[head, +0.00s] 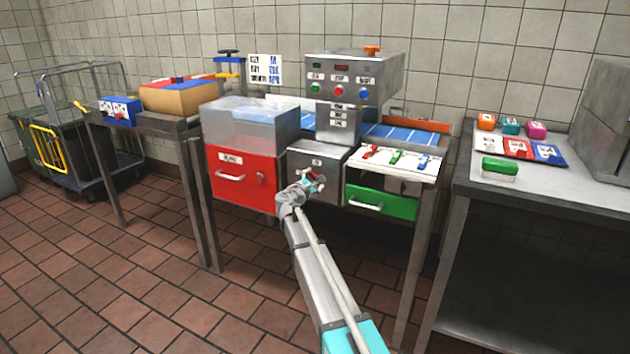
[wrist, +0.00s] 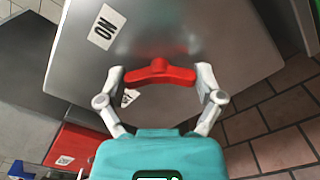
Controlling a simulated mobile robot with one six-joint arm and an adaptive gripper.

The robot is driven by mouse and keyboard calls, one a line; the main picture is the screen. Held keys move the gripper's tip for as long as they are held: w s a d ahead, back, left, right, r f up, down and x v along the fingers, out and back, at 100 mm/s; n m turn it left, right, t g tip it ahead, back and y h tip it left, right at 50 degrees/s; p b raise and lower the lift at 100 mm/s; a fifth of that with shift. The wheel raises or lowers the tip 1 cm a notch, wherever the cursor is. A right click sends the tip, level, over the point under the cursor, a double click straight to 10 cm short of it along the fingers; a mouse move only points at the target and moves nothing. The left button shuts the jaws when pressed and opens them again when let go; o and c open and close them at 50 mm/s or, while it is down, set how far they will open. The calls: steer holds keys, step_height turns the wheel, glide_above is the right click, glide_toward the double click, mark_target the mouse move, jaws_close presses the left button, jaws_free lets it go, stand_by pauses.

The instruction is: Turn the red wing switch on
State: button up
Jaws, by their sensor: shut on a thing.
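The red wing switch (wrist: 160,73) sits on the front of a grey metal box (wrist: 230,35). In the wrist view it lies crosswise between the two fingertips of my gripper (wrist: 161,78), which are closed on its two ends. An ON label (wrist: 107,27) is on the box, away from the wing. A second label (wrist: 130,97) is partly hidden by a finger and the wing. In the head view my gripper (head: 312,182) is at the front of the grey box (head: 318,160), and the switch is mostly hidden there.
A red drawer (head: 240,180) is left of the grey box and a green drawer (head: 382,202) is right of it. Above stands a control panel (head: 350,78) with several buttons. A side table (head: 560,200) is at right. The tiled floor in front is clear.

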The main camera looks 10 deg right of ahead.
steer(key=m, duration=0.4)
steer(key=shift+s+d+m, duration=0.15)
steer(key=shift+m, duration=2.15)
steer(key=o, duration=0.9)
steer(key=shift+c, duration=0.2)
steer(key=shift+a, duration=0.2)
steer(key=v, duration=1.1)
steer(key=shift+s+a, duration=0.15)
steer(key=shift+s, duration=0.2)
